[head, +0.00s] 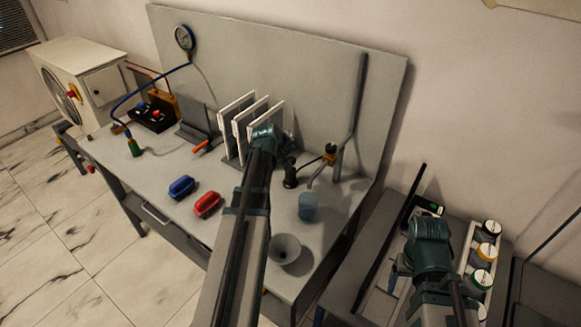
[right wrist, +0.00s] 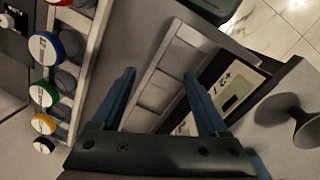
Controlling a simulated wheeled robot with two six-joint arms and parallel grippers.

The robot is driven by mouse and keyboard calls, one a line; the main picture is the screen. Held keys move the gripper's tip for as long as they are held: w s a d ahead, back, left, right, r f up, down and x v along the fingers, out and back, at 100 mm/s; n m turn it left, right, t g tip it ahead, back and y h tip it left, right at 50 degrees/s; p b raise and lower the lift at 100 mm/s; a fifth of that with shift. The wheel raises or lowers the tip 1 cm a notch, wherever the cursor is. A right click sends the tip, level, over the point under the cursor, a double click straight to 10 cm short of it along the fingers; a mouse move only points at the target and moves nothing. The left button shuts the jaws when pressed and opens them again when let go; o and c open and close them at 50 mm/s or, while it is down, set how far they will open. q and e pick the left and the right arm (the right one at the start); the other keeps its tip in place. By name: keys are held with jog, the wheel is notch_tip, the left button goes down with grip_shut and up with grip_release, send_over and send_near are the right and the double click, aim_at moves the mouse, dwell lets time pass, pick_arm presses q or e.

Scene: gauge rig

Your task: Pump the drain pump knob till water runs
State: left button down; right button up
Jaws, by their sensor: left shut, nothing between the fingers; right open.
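A small dark upright fitting (head: 290,178), which may be the drain pump, stands on the bench behind my left arm; I cannot make out its knob clearly. A tap-like part with an orange piece (head: 330,154) stands just right of it by a tall grey pipe (head: 359,85). My left gripper (head: 284,147) is shut and empty, close above the dark fitting; its fingertips are mostly hidden, and I cannot tell if they touch it. I see no running water. My right gripper (head: 393,284) is open and empty over the side table, also in the right wrist view (right wrist: 162,82).
White panels (head: 238,120) stand upright beside my left gripper. A grey funnel-shaped piece (head: 285,249) is near the bench's front edge.

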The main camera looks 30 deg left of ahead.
pick_arm(q)
jog(key=shift+f+b, duration=0.95)
jog(key=shift+f, duration=0.5)
pick_arm(e)
jog(key=shift+f, duration=1.45)
pick_arm(q)
jog(key=shift+f, duration=0.1)
pick_arm(e)
jog(key=shift+f, duration=0.1)
pick_arm(q)
jog(key=shift+f+b, duration=0.3)
jog(key=shift+b, duration=0.1)
pick_arm(e)
jog(key=shift+f, duration=0.3)
pick_arm(q)
jog(key=shift+f+b, duration=1.25)
jog(key=shift+f, duration=0.05)
pick_arm(e)
jog(key=shift+f, duration=1.3)
pick_arm(q)
jog(key=shift+r, duration=0.15)
pick_arm(e)
jog(key=shift+r, duration=0.15)
pick_arm(q)
jog(key=shift+r+p, duration=1.55)
jog(key=shift+p, duration=0.15)
pick_arm(e)
jog(key=shift+r, duration=1.55)
